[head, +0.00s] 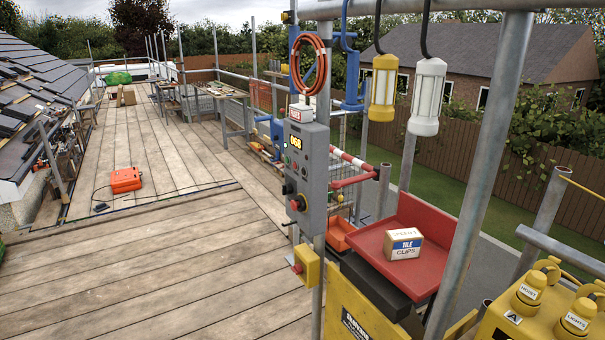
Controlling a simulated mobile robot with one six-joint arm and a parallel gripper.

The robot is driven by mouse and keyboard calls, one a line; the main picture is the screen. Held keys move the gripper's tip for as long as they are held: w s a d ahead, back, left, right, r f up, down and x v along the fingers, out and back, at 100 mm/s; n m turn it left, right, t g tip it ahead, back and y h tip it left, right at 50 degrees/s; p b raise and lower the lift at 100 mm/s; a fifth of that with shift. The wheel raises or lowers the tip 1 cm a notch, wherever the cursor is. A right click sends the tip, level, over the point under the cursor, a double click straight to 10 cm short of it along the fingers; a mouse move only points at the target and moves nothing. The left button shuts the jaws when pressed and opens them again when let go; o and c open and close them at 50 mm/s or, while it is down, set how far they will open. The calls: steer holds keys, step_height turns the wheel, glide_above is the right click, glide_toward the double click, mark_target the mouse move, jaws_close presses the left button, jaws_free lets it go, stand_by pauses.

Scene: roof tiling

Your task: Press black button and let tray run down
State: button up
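A red tray (437,275) stands at the right, beside the scaffold edge, on a dark base. A small white and blue carton marked TILE CLIPS (404,244) sits in it. A grey control box (317,185) is fixed to an upright pole left of the tray. It has a lit yellow display (296,141) reading 058, small coloured buttons and a red knob (297,204) low down. A dark button (287,188) seems to be above the knob, but it is too small to be sure. My gripper is not in view.
Scaffold poles (484,150) and hanging lamps (427,96) crowd the right. A yellow unit with plugs (519,320) is at the lower right. The plank deck (140,270) is mostly clear; an orange case (126,180) lies on it.

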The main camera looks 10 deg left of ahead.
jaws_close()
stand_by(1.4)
